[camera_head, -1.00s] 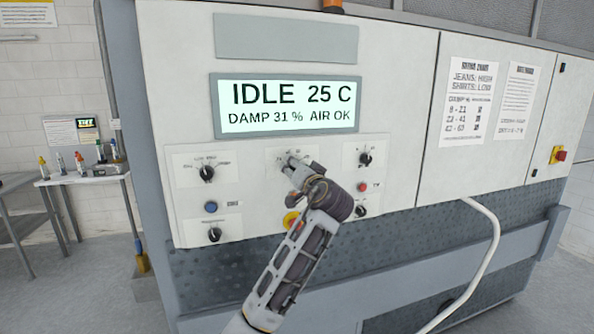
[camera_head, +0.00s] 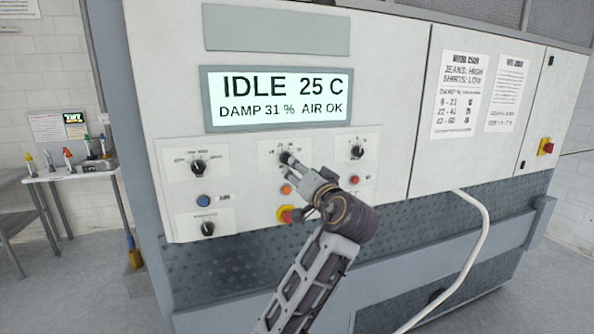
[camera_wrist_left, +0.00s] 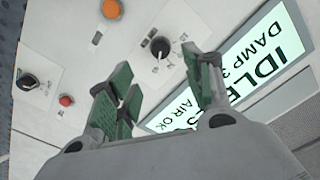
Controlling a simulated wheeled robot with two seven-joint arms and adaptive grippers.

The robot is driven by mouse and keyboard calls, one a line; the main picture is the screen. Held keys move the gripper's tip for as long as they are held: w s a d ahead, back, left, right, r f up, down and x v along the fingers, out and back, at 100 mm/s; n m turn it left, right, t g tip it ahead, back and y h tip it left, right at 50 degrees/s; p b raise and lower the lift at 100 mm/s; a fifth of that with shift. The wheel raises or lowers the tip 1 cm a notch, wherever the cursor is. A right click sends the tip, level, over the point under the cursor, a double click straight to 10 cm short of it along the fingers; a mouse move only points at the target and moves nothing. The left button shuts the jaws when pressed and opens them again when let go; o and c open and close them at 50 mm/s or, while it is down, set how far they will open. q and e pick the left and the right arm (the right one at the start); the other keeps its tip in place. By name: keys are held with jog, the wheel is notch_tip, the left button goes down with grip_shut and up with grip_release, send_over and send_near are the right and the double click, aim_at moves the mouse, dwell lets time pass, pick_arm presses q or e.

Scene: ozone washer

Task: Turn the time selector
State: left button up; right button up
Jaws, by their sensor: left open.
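A middle black dial (camera_head: 285,158) sits on a white plate below the display; its small print is too fine to read, so I cannot confirm it is the time selector. It also shows in the left wrist view (camera_wrist_left: 160,46), beyond my fingers. Similar dials stand at left (camera_head: 198,167) and right (camera_head: 357,152). My right gripper is not in view.
The display (camera_head: 278,98) reads IDLE 25 C, DAMP 31 %, AIR OK. A curved white pipe (camera_head: 484,235) is at right.

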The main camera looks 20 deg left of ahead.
pick_arm(q)
jog(key=shift+v, duration=0.85)
